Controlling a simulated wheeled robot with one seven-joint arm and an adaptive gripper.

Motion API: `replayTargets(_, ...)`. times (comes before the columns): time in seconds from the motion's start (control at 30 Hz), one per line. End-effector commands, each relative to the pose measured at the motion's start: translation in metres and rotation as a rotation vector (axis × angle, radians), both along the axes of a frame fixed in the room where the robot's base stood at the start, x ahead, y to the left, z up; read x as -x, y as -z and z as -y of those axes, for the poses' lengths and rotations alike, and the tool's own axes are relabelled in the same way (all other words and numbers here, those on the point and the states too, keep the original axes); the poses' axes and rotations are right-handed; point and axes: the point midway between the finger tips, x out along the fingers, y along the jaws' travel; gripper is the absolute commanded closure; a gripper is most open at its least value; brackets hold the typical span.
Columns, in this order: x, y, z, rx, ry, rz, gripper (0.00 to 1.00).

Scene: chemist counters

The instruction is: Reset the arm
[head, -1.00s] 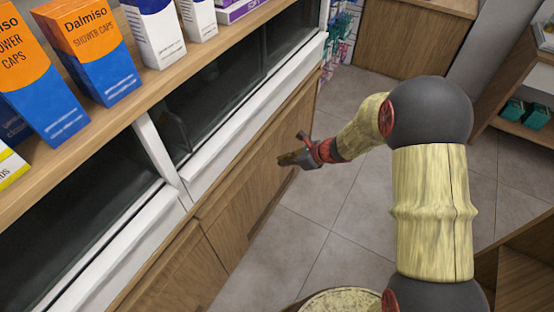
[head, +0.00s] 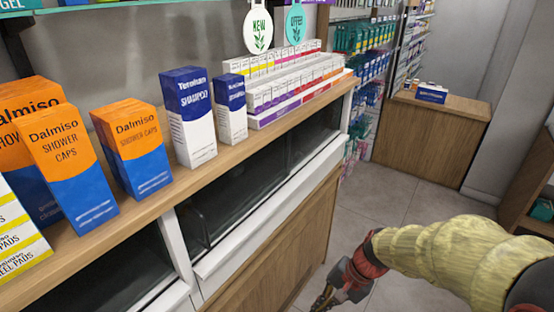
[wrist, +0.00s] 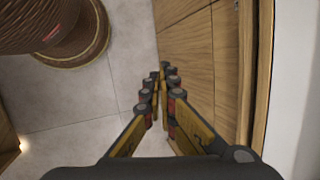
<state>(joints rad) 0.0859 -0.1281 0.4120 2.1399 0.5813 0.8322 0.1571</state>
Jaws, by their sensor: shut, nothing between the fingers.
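My gripper (head: 323,300) is at the bottom of the head view, in front of the wooden counter front and partly cut off by the frame edge. In the wrist view my gripper (wrist: 157,80) points down past the counter's wooden side, with the floor below. Its fingers are together at the tips and hold nothing. My arm comes in from the right edge of the head view.
A wooden counter shelf (head: 92,240) with orange-blue shower cap boxes (head: 133,148) and shampoo boxes (head: 190,117) runs along the left. Another wooden counter (head: 430,145) stands at the back. Grey tiled floor (head: 385,190) between them is clear.

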Motion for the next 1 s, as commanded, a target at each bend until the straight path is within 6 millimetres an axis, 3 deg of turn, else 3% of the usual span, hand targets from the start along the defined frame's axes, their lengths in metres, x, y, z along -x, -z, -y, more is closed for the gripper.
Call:
replayTargets(0.03,0.015,-0.02,0.009,0.054,-0.099,0.056,1.0)
replayTargets(0.3,0.08,-0.097,0.061,0.356,-0.486,0.283,1.0)
replayTargets(0.47,0.102,-0.139,0.081,0.501,-0.557,0.416,1.0)
replayTargets(0.6,0.111,-0.169,0.081,0.548,-0.553,0.524,1.0)
replayTargets(0.73,0.113,-0.187,0.078,0.564,-0.544,0.583,1.0)
replayTargets(1.0,0.114,-0.19,0.077,0.565,-0.544,0.593,1.0)
